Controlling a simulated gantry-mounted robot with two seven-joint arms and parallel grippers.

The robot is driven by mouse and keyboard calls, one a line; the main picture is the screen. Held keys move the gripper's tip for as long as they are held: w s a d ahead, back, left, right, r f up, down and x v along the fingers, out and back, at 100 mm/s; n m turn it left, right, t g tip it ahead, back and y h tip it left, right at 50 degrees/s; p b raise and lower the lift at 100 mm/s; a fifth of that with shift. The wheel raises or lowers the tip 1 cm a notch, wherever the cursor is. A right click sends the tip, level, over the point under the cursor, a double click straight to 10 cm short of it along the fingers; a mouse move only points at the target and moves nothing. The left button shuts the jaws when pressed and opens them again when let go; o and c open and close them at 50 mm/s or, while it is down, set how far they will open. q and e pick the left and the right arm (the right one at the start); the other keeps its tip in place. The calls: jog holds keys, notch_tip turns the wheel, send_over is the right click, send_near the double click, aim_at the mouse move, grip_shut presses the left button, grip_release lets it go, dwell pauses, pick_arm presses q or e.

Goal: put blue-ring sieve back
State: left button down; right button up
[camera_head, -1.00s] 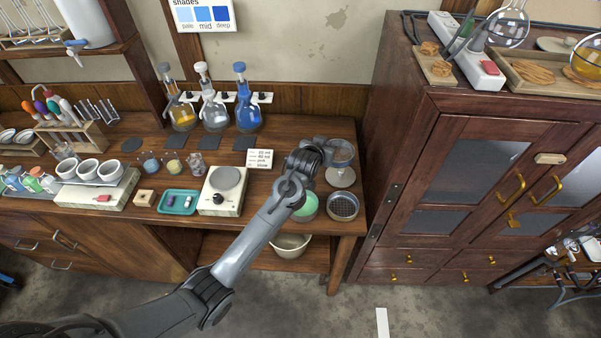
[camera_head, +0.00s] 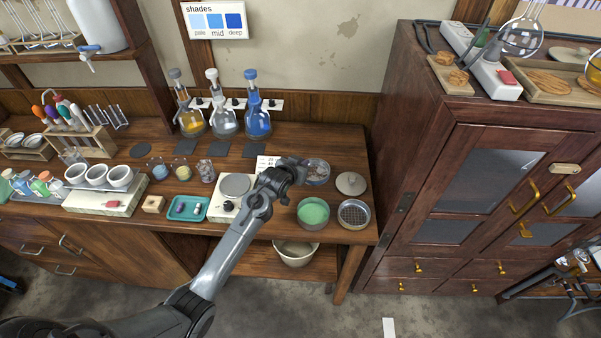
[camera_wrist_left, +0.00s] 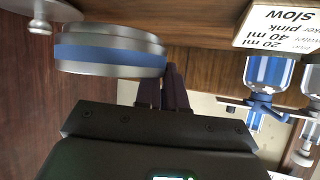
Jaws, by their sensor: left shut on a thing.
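The blue-ring sieve (camera_head: 318,173) is a round metal sieve at the back right of the bench. Its blue band shows in the left wrist view (camera_wrist_left: 110,54). My left gripper (camera_head: 302,164) is shut on its rim from the left. The fingers (camera_wrist_left: 170,88) meet the rim's side in the wrist view. I cannot tell whether the sieve's underside touches the bench. A green-filled sieve (camera_head: 313,212) and a mesh-bottomed sieve (camera_head: 354,213) stand in front of it. A grey knobbed lid (camera_head: 351,183) lies to its right. My right gripper is out of view.
A white balance (camera_head: 226,207) and a partly hidden note card (camera_head: 264,163) are left of the gripper. Flasks with yellow, clear and blue contents (camera_head: 257,120) stand behind. A tall wooden cabinet (camera_head: 440,180) rises right of the bench. A bowl (camera_head: 296,252) sits on the shelf below.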

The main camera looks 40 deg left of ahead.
pick_arm(q)
jog(key=shift+s+a+f, duration=0.1)
jog(key=shift+a+f, duration=0.05)
jog(key=shift+f, duration=0.1)
jog(key=shift+f+b, duration=0.3)
jog(key=shift+f, duration=1.55)
jog(key=shift+f, duration=0.15)
jog(key=c, duration=1.2)
grip_release()
